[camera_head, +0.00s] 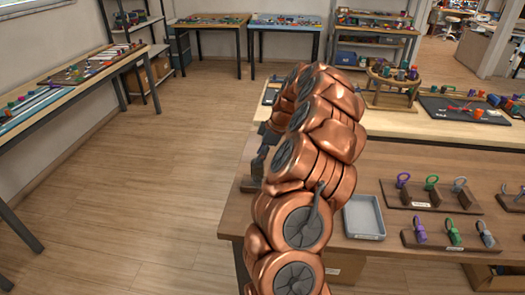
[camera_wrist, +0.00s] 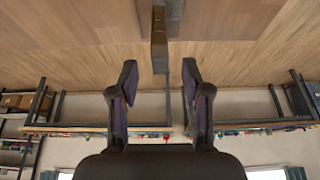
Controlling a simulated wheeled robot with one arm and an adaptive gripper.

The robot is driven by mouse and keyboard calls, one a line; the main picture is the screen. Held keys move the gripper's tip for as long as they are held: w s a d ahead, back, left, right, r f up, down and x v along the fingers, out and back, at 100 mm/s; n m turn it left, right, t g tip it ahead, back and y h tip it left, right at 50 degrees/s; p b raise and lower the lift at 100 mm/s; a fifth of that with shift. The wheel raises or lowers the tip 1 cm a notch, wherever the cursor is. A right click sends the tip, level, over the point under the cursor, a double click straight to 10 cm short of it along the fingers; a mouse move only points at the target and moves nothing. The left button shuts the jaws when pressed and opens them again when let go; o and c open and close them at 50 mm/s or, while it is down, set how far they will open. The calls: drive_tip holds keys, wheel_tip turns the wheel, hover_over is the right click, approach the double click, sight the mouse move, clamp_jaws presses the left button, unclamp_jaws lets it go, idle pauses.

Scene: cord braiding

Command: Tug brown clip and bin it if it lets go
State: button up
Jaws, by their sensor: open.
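My gripper (camera_wrist: 159,78) shows in the wrist view with its two dark fingers spread wide and nothing between the tips. Just beyond the tips, at the top centre, a narrow brown and grey upright piece (camera_wrist: 159,45) shows; I cannot tell whether it is the brown clip or part of a stand. In the head view my copper arm covers the left part of the bench, and no brown clip can be made out there. A shallow grey tray (camera_head: 364,218) lies on the bench just right of my arm.
A rack (camera_head: 432,206) with purple, green and grey rings stands right of the tray. A nearer rack (camera_head: 450,243) holds purple, green and grey clips. A dark mat (camera_head: 460,112) with loose parts lies on the back bench. Open floor (camera_head: 150,190) lies to the left.

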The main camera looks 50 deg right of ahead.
sight(255, 167)
drive_tip(key=shift+p+x, duration=0.9)
drive_tip(key=shift+x, duration=2.1)
clamp_jaws()
unclamp_jaws()
drive_tip(key=shift+r, duration=0.1)
drive_tip(key=b+v, duration=0.2)
drive_tip(key=v, duration=0.5)
drive_tip(key=shift+d+b, duration=0.1)
drive_tip(key=shift+b, duration=1.4)
